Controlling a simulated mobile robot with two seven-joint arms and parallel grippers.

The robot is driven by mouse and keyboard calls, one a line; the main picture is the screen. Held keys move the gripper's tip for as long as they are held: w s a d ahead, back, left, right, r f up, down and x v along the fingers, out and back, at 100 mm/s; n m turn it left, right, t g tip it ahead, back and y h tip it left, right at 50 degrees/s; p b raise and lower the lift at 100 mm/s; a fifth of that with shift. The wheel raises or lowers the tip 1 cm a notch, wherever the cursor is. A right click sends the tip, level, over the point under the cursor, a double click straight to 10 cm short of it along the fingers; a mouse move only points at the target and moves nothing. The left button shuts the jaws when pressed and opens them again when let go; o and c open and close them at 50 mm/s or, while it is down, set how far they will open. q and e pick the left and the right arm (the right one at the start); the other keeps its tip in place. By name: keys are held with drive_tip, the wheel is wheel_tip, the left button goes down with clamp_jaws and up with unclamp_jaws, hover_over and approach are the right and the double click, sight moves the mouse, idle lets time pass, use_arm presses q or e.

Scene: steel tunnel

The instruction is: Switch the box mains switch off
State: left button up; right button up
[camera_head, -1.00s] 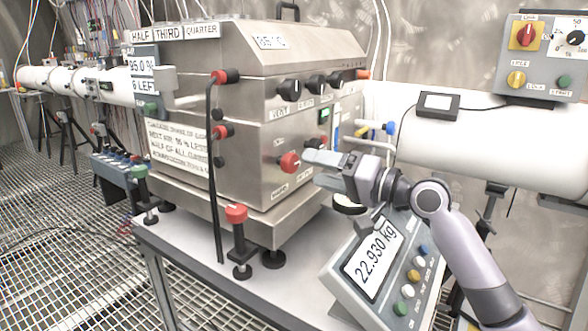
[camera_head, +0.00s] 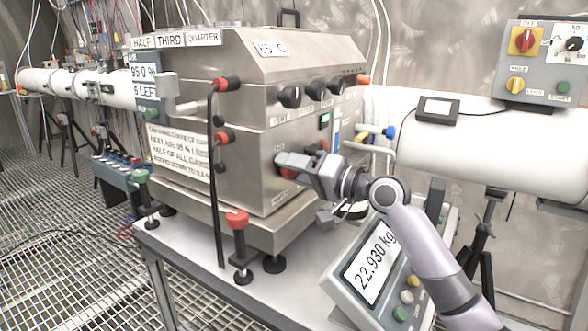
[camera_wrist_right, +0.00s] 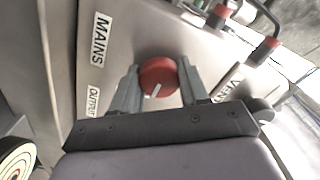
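The steel box (camera_head: 225,110) stands on the table with several black and red knobs and labels. Its red round switch (camera_head: 288,174) is low on the right-hand face and largely hidden by my right gripper (camera_head: 290,165). In the right wrist view the red switch (camera_wrist_right: 158,75) has a white pointer mark, and a MAINS label (camera_wrist_right: 101,38) is up and left of it. There my right gripper (camera_wrist_right: 158,82) is open, with one finger on each side of the switch and very narrow gaps; I cannot tell if they touch it. My left gripper is not in view.
A scale display (camera_head: 372,268) reading 22.930 kg stands below my right arm. Black handles with red ends (camera_head: 226,84) stick out from the box. A red-topped foot (camera_head: 238,220) stands in front. A grey control panel (camera_head: 545,60) and white pipe (camera_head: 480,140) are at right.

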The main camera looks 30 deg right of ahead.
drive_tip(key=c, duration=0.4)
drive_tip(key=n+b, duration=0.2)
drive_tip(key=n, duration=0.4)
drive_tip(key=shift+n, duration=0.3)
drive_tip(key=n+b, duration=0.1)
drive_tip(key=n, duration=0.1)
drive_tip(key=shift+n, duration=0.4)
drive_tip(key=n, duration=0.2)
drive_tip(key=shift+n, duration=0.3)
drive_tip(key=n, duration=0.3)
drive_tip(key=shift+a+r, duration=0.1)
drive_tip(key=shift+s+n+p, duration=0.1)
drive_tip(key=shift+n+p, duration=0.55)
drive_tip(key=shift+n, duration=0.85)
